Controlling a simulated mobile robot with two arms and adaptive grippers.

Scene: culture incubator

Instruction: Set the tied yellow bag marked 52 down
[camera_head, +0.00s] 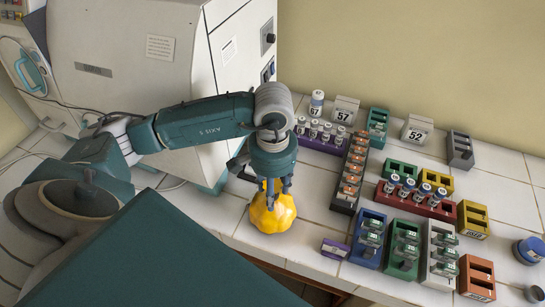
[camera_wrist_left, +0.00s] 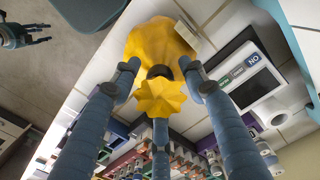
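The tied yellow bag (camera_head: 268,214) stands upright on the white tiled counter near its front edge, apparently resting on it. No number on it is readable. My left gripper (camera_head: 271,187) points down over it. In the left wrist view the bag (camera_wrist_left: 160,38) shows its frilled top between the fingers of my left gripper (camera_wrist_left: 159,70). The two upper fingertips are spread to either side of the neck, with a gap visible. The third finger is partly hidden by the frill. My right gripper (camera_wrist_left: 25,36) seems to hang empty with fingers apart, far off in the wrist view.
A card marked 52 (camera_head: 417,130) and a card marked 57 (camera_head: 344,110) stand at the back. Several coloured racks, such as a blue one (camera_head: 367,240), fill the counter to the right. A white incubator (camera_head: 125,50) stands behind my left arm. A small purple block (camera_head: 335,249) lies right of the bag.

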